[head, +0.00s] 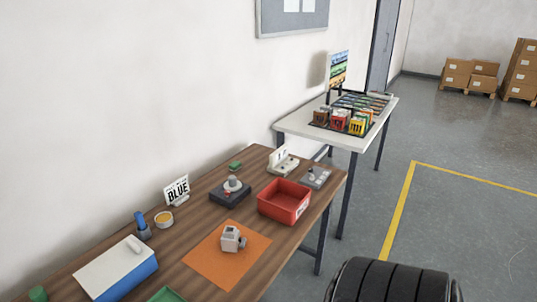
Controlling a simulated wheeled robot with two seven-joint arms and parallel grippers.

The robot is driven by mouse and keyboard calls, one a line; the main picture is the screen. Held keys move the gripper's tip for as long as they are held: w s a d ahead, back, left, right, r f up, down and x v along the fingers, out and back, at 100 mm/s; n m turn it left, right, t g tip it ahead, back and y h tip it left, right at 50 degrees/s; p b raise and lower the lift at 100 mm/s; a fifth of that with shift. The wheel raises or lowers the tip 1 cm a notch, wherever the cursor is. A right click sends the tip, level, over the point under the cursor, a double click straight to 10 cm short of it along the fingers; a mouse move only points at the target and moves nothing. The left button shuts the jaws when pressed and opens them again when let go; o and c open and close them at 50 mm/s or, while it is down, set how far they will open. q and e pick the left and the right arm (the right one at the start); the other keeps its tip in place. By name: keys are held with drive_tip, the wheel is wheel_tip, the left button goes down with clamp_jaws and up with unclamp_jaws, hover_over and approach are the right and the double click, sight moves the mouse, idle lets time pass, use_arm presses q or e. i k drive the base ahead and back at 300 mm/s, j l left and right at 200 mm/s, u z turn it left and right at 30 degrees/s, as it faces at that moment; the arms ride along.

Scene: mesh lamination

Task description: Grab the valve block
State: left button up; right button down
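A small light grey block with a round fitting on its side, which looks like the valve block (231,238), sits on an orange mat (208,268) on the wooden table (265,275). It is in the head view, below the middle, with nothing covering it. Neither of my grippers shows in this view.
Behind the block stands a dark fixture (217,197) with a round grey part on it. A red bin (275,209) is to the right, near the table edge. A white table (345,139) stands beyond.

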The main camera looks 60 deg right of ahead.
sight(229, 243)
drive_tip(key=z, duration=1.45)
drive_tip(key=i+l+u, duration=0.1)
drive_tip(key=l+u, duration=0.15)
drive_tip(key=u, duration=0.15)
drive_tip(key=i+l+u, duration=0.1)
drive_tip(key=l+u, duration=0.45)
drive_tip(key=u, duration=0.2)
